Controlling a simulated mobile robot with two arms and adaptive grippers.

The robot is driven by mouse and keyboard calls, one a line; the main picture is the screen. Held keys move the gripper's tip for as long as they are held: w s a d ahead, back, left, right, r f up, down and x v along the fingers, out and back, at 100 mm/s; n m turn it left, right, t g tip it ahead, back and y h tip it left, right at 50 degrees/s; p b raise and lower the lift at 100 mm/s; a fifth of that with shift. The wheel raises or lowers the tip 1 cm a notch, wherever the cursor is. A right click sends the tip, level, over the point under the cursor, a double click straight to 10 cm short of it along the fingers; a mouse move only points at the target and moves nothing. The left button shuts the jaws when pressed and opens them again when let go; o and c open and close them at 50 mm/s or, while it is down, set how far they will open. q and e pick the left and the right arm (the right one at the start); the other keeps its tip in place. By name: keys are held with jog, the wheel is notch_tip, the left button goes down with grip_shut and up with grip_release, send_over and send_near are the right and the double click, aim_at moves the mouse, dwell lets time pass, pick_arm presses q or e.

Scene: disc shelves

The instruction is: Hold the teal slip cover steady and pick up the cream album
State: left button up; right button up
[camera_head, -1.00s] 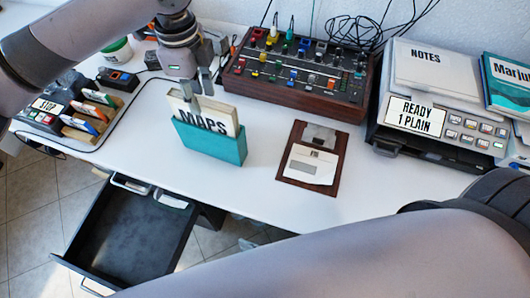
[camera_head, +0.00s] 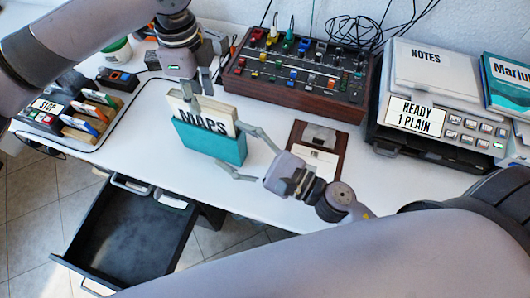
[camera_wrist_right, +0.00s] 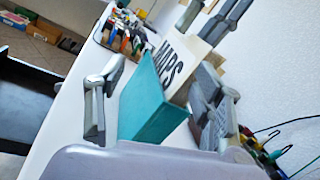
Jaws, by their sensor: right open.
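The teal slip cover (camera_head: 222,146) stands upright on the white desk in the head view. The cream album (camera_head: 228,112), with a MAPS label, sits in it with its top showing; it also shows in the wrist view (camera_wrist_right: 192,55). My left gripper (camera_head: 200,88) points down at the album's top edge; whether its fingers touch or grip it is unclear. My right gripper (camera_head: 231,148) is open at the right end of the cover. In the wrist view its fingers (camera_wrist_right: 155,112) lie on either side of the cover (camera_wrist_right: 145,108), with a visible gap on the left.
A mixer (camera_head: 300,75) stands behind. A black drawer (camera_head: 130,230) hangs open below the desk's front edge. A disc rack (camera_head: 80,115) is at left.

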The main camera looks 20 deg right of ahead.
aim_at(220, 140)
jog(key=d+f+m, duration=0.1)
jog(key=d+f, duration=0.1)
jog(key=f, duration=0.1)
jog(key=w+d+f+g, duration=0.1)
jog(key=d+f, duration=0.1)
jog(key=d+f+m+g+y, duration=0.1)
jog(key=d+f, duration=0.1)
jog(key=f, duration=0.1)
jog(key=shift+w+f+m, duration=0.2)
jog(key=shift+f+m, duration=0.1)
jog(key=shift+f, duration=0.05)
jog(key=x, duration=1.1)
jog(key=shift+w+a+f, duration=0.1)
jog(key=shift+a+f, duration=0.05)
jog(key=shift+a, duration=0.15)
jog(key=shift+c, duration=0.2)
